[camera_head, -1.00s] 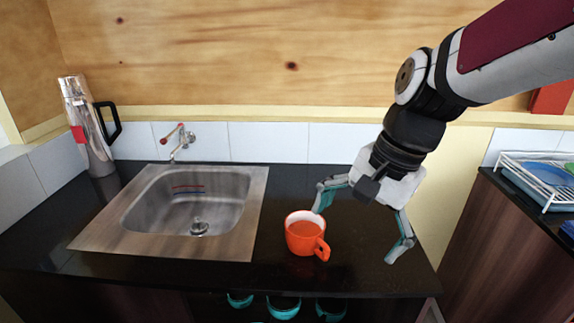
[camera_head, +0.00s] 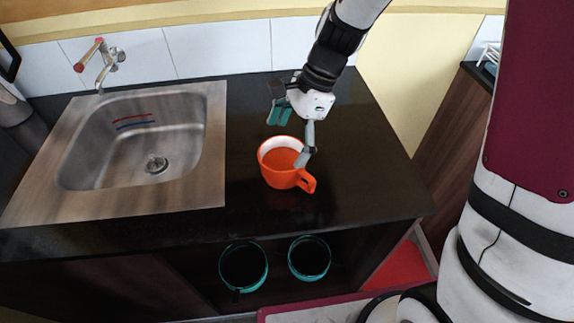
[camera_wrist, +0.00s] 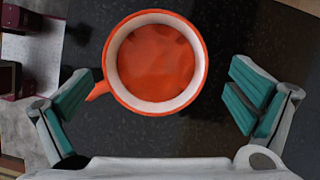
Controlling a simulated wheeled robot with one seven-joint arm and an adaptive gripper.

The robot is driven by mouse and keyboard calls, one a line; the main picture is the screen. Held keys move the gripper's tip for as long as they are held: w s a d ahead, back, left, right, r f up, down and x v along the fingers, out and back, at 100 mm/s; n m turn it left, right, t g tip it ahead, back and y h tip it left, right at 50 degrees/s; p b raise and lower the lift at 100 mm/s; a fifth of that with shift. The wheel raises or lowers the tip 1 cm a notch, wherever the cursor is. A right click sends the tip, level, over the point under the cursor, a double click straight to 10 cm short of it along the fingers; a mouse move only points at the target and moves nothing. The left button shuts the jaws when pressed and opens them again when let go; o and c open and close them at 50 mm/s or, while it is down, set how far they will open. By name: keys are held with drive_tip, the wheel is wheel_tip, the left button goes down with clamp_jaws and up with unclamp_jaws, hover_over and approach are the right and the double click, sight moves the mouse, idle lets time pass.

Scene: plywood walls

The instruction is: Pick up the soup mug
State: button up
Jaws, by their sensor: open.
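The soup mug (camera_head: 281,172) is orange with a white inside rim and stands upright on the black counter, right of the sink. Its handle points to the front right in the head view. In the wrist view the mug (camera_wrist: 154,64) lies at upper middle, with its handle at the lower left near the left finger. My gripper (camera_head: 292,136) is open at the mug's back right, one finger close to the rim by the handle and the other behind. In the wrist view my gripper (camera_wrist: 166,98) has teal pads on either side of the mug. I cannot tell whether a finger touches it.
A steel sink (camera_head: 212,150) with a tap (camera_head: 100,60) is on the left. Teal-rimmed pots (camera_head: 243,268) stand on the shelf below the counter. The counter (camera_head: 370,180) is clear right of the mug, up to its edge.

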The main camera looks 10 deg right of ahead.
sight(279, 163)
drive_tip(key=shift+s+d+x, duration=0.1)
drive_tip(key=shift+s+x, duration=0.05)
drive_tip(key=shift+x, duration=1.5)
drive_tip(key=shift+s+d+x, duration=0.1)
drive_tip(key=shift+x, duration=1.6)
drive_tip(key=c, duration=1.6)
drive_tip(key=shift+r, duration=0.1)
drive_tip(key=shift+w+r, duration=0.1)
drive_tip(key=shift+r, duration=1.6)
drive_tip(key=s+d, duration=0.1)
drive_tip(key=s, duration=0.3)
drive_tip(key=s+d, duration=0.1)
drive_tip(key=s, duration=0.3)
drive_tip(key=s+d+r, duration=0.1)
drive_tip(key=s, duration=0.4)
drive_tip(key=shift+d+r, duration=0.1)
drive_tip(key=shift+d, duration=0.25)
drive_tip(key=shift+s+r+p, duration=0.25)
drive_tip(key=shift+s+p, duration=0.05)
drive_tip(key=shift+p, duration=0.95)
drive_tip(key=shift+s+p, duration=0.1)
drive_tip(key=shift+p, duration=0.3)
drive_tip(key=shift+s+d+f+p, duration=0.15)
drive_tip(key=shift+s+p, duration=0.25)
drive_tip(key=shift+p, duration=0.55)
drive_tip(key=shift+s+d+p, duration=0.2)
drive_tip(key=shift+s+p, duration=0.2)
drive_tip(key=shift+p, duration=0.55)
